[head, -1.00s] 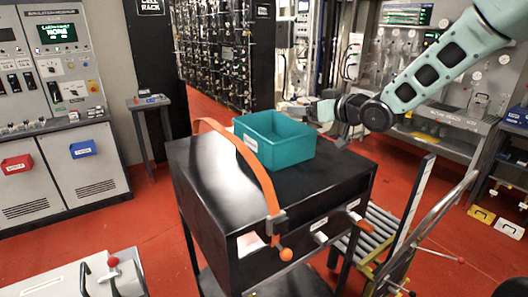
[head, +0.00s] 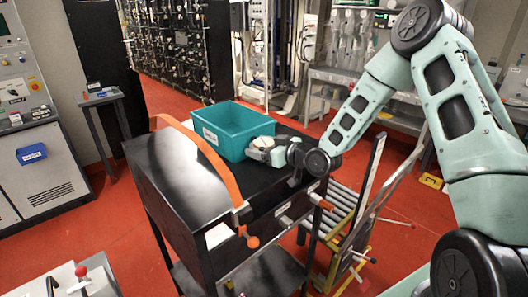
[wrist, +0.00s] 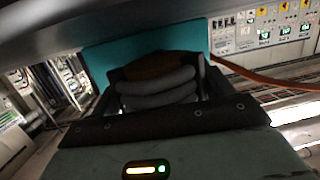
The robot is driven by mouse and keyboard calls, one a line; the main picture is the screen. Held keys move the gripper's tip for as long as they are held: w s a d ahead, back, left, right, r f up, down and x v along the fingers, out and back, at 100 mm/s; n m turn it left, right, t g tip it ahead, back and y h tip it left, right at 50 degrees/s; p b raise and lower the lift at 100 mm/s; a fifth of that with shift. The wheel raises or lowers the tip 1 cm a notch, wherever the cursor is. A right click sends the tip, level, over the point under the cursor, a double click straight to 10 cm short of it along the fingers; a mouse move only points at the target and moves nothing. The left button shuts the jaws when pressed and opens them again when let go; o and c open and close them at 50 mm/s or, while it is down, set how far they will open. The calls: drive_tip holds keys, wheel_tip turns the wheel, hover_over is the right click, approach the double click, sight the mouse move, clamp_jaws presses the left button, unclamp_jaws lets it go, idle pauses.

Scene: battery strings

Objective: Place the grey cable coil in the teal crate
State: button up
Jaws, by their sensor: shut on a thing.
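The teal crate (head: 222,147) stands on the black cart top, open upward, with a white label on its side. The part of its inside that shows is empty. My gripper (head: 260,150) is low beside the crate's right side, overlapping its right corner in the head view. In the wrist view the gripper is shut on the grey cable coil (wrist: 158,88), seen as several stacked loops with a brown patch on top. The teal crate (wrist: 120,52) shows just behind the coil. The coil looks outside the crate; whether it touches the crate or cart is unclear.
The black cart (head: 180,178) has free top to the left of and in front of the crate. An orange strap or handle (head: 215,160) arches over it. A roller stand (head: 340,230) is close on the right. A small side table (head: 100,97) stands behind left.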

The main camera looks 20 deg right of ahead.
drive_tip(key=shift+f, duration=1.15)
drive_tip(key=shift+f, duration=0.15)
drive_tip(key=o, duration=1.1)
